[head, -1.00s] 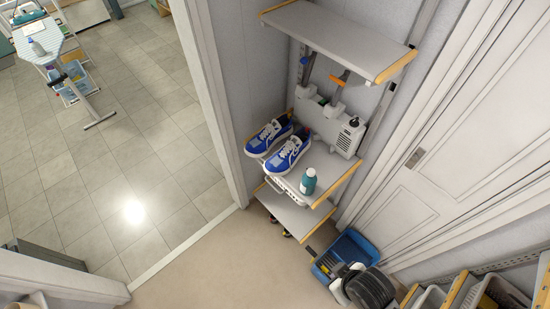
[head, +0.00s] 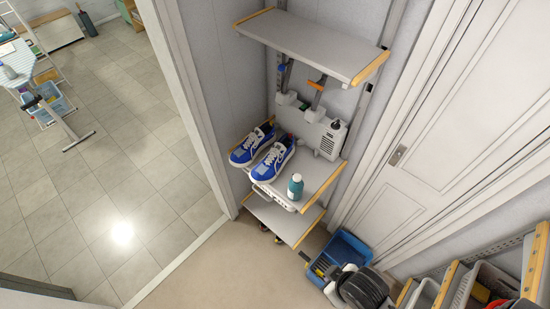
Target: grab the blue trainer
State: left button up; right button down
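A pair of blue trainers with white soles stands on the middle shelf of a wall rack. The left blue trainer (head: 252,144) sits at the shelf's left end. The right blue trainer (head: 273,160) stands beside it, closer to the shelf's middle. Neither of my grippers shows in the head view.
A teal bottle (head: 295,187) stands on the same shelf, right of the trainers. An upper shelf (head: 310,45) overhangs behind them, and a lower shelf (head: 285,220) lies below. A blue crate (head: 342,254) sits on the floor at the lower right. The beige floor (head: 215,265) in front is clear.

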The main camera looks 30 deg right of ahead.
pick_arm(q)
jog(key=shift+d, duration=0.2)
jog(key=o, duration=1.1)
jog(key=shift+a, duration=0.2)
